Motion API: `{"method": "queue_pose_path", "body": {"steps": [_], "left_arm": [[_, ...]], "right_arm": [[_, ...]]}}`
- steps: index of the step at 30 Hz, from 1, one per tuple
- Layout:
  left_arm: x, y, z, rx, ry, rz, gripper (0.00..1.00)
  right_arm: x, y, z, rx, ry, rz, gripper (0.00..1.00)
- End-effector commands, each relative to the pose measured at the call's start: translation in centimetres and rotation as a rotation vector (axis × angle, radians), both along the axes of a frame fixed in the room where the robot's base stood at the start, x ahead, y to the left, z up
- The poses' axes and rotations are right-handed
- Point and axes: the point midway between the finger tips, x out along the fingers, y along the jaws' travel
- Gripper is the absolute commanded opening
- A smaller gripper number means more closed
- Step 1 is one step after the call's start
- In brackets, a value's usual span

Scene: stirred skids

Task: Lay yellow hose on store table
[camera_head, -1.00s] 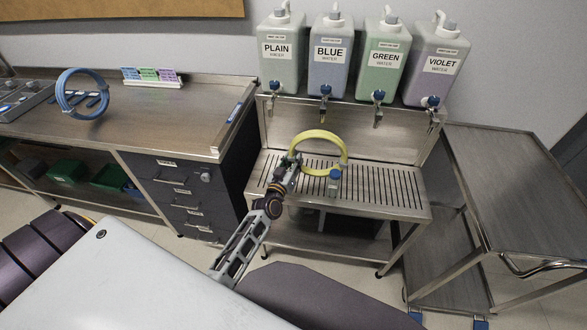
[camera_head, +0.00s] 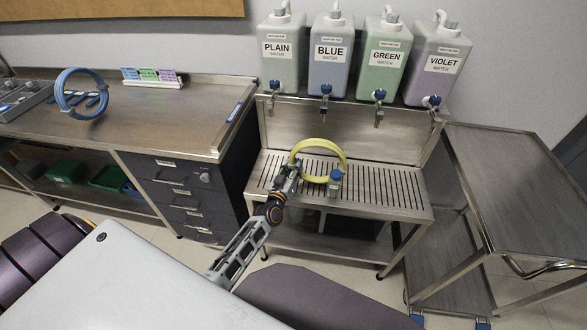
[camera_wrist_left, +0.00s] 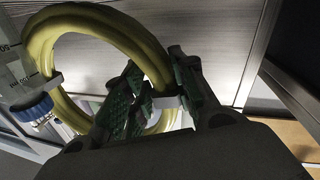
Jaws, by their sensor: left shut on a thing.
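The yellow hose (camera_head: 318,142) is a coiled ring, upright in the head view in front of the slatted steel bench's back panel. My left gripper (camera_head: 290,170) is shut on the coil's left side. In the left wrist view, the coil (camera_wrist_left: 130,35) passes between the textured fingers of my left gripper (camera_wrist_left: 160,88), beside a pale band. A blue-capped piece (camera_head: 336,176) shows at the coil's lower right; I cannot tell if it is joined to the hose. No surface is labelled store table; a steel-topped counter (camera_head: 160,125) stands at left. My right gripper is not in view.
A blue coil (camera_head: 60,92) stands on the counter near a grey tray (camera_head: 30,98) and a coloured card rack (camera_head: 150,76). Several water jugs line a shelf above the slatted bench (camera_head: 385,190). A bare steel trolley (camera_head: 510,190) stands at right. The counter's right part is clear.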

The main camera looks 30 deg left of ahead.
Motion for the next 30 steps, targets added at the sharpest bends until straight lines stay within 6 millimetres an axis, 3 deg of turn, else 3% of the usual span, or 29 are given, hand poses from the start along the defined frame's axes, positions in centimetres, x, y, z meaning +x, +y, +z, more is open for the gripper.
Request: {"method": "queue_pose_path", "body": {"steps": [2,3,7,21,30], "left_arm": [[0.1,0.0,0.0,-0.001,-0.003,0.001,0.00],[0.0,0.0,-0.1,0.000,0.000,0.000,0.32],[0.0,0.0,-0.1,0.000,0.000,0.000,0.48],[0.0,0.0,0.2,0.000,0.000,0.000,0.48],[-1.8,-0.1,0.0,0.000,0.002,0.000,0.48]], "right_arm": [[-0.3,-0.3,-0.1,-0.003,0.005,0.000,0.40],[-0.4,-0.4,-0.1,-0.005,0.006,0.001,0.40],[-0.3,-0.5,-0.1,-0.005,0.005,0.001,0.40],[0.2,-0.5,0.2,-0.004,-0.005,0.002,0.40],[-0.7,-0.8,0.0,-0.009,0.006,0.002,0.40]]}}
